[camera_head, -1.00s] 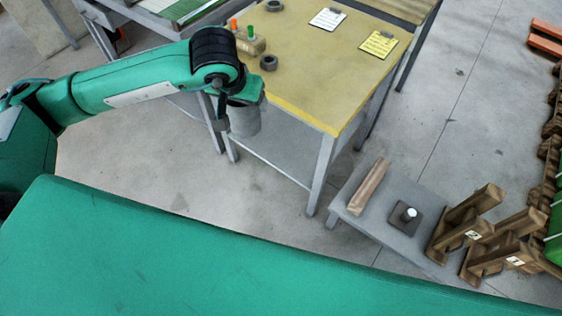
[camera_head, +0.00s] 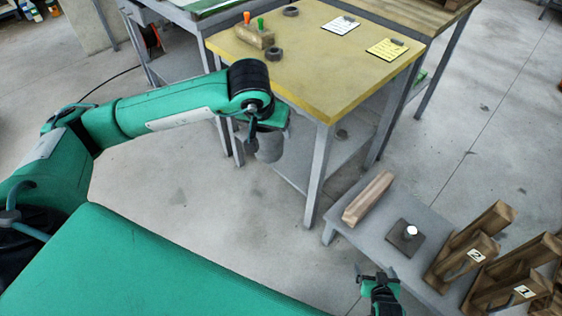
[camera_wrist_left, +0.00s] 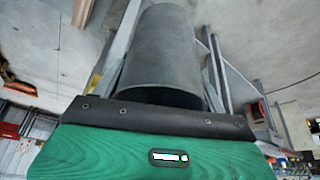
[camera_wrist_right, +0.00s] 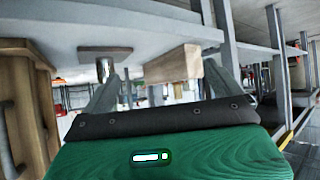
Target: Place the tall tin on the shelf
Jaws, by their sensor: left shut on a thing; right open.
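The tall tin (camera_head: 270,148) is a plain grey cylinder. My left gripper (camera_head: 268,130) is shut on it and holds it in the air in front of the yellow-topped table. Under the tabletop is a grey lower shelf (camera_head: 338,155), partly hidden by the table's legs and my left arm. A small dark round thing lies on this shelf. My right gripper (camera_head: 375,272) is open and empty, low beside the low grey bench.
The yellow tabletop (camera_head: 310,65) carries a peg block (camera_head: 254,37), dark rings and two sheets. The low grey bench (camera_head: 375,235) holds a wooden bar (camera_head: 368,198) and a dark plate with a white-topped peg (camera_head: 406,236). Numbered wooden stands (camera_head: 470,250) are at right.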

